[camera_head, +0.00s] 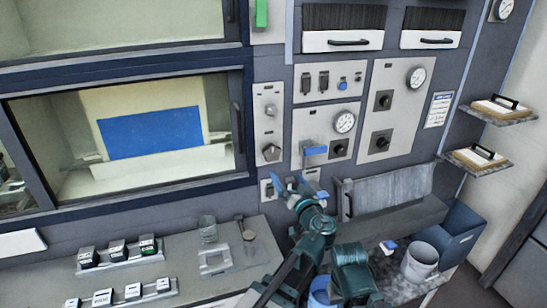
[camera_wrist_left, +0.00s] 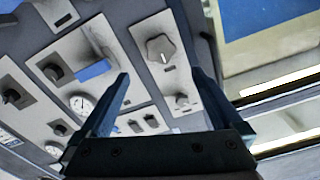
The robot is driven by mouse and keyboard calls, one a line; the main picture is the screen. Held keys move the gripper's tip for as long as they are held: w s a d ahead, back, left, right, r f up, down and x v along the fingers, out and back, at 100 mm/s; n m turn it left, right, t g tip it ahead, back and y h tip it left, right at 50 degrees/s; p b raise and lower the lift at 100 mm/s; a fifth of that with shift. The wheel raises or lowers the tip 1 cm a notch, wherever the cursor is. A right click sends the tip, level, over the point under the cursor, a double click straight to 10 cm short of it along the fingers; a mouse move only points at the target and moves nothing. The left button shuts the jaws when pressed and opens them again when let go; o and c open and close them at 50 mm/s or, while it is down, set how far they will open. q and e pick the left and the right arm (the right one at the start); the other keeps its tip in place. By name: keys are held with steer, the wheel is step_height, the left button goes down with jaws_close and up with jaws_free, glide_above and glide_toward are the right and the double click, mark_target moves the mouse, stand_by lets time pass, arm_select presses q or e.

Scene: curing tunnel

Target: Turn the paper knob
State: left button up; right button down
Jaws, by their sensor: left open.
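A grey lobed knob (camera_head: 271,152) sits low on a narrow light panel right of the window. It also shows in the left wrist view (camera_wrist_left: 161,48), with a pale mark on its face. Several black knobs are on the panels to its right, such as one (camera_head: 339,148) below a gauge. I cannot read which label says paper. My left gripper (camera_head: 290,184) is open and empty, in front of and below the grey knob. In the left wrist view its fingers (camera_wrist_left: 160,74) stand apart, with the grey knob framed between and beyond their tips, apparently untouched. My right gripper is not seen.
A blue-handled lever (camera_head: 315,150) juts out near my left gripper. A glass beaker (camera_head: 208,229) and small labelled blocks (camera_head: 117,250) stand on the counter (camera_head: 190,272). A white bucket (camera_head: 420,262) is at lower right. Two shelves (camera_head: 478,161) project from the right wall.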

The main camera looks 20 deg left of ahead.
mark_target(272, 155)
arm_select(q)
steer(key=x, duration=1.3)
steer(key=shift+w+a, duration=0.1)
steer(key=shift+a, duration=0.05)
steer(key=c, duration=1.3)
steer(key=shift+o, duration=0.2)
steer(key=m, duration=0.6)
steer(key=shift+m, duration=0.4)
steer(key=m, duration=0.6)
steer(key=shift+m, duration=0.3)
steer(key=shift+m, duration=0.3)
